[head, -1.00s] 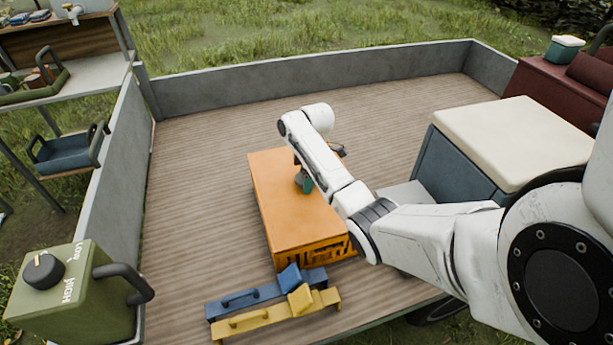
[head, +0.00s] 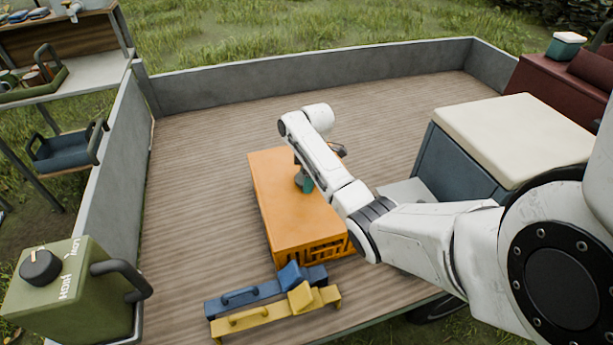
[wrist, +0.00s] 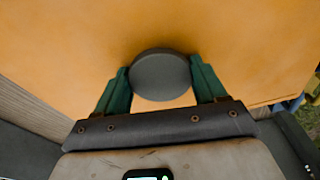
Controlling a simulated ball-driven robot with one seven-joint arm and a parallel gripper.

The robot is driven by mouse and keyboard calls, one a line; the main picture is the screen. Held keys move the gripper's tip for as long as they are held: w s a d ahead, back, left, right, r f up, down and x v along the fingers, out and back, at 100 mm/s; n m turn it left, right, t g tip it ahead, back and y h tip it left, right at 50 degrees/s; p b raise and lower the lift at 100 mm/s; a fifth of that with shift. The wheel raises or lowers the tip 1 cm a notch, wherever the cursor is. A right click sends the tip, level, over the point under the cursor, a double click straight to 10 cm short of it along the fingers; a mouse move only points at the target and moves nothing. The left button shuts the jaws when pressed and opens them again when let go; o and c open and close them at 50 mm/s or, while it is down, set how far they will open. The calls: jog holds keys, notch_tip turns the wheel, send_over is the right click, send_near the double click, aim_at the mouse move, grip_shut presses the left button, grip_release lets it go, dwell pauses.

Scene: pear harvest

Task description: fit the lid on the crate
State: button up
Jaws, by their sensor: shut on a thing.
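The orange crate (head: 318,254) stands on the wooden trailer bed in the head view, its slatted end facing me. The orange lid (head: 285,200) lies over its top; in the head view I see no clear gap between them. The lid fills most of the wrist view (wrist: 240,50). A round dark grey knob (wrist: 160,75) stands on the lid. My gripper (wrist: 161,85) has its green fingers shut on the knob from both sides. In the head view my gripper (head: 305,184) is above the lid's middle, partly hidden by my arm.
A blue block with a handle (head: 255,293) and a yellow one (head: 255,318) lie by the crate's near end. A blue-grey box with a cream top (head: 510,140) stands at right. Grey side walls (head: 310,78) edge the bed. Bare boards lie left of the crate.

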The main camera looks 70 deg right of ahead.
jog(key=o, duration=1)
jog(key=shift+r, duration=0.1)
notch_tip(320, 180, up, 11)
jog(key=s+p, duration=0.1)
jog(key=p, duration=0.9)
jog(key=shift+d+p, duration=0.3)
jog(key=shift+a+f, duration=0.1)
jog(key=shift+f, duration=0.1)
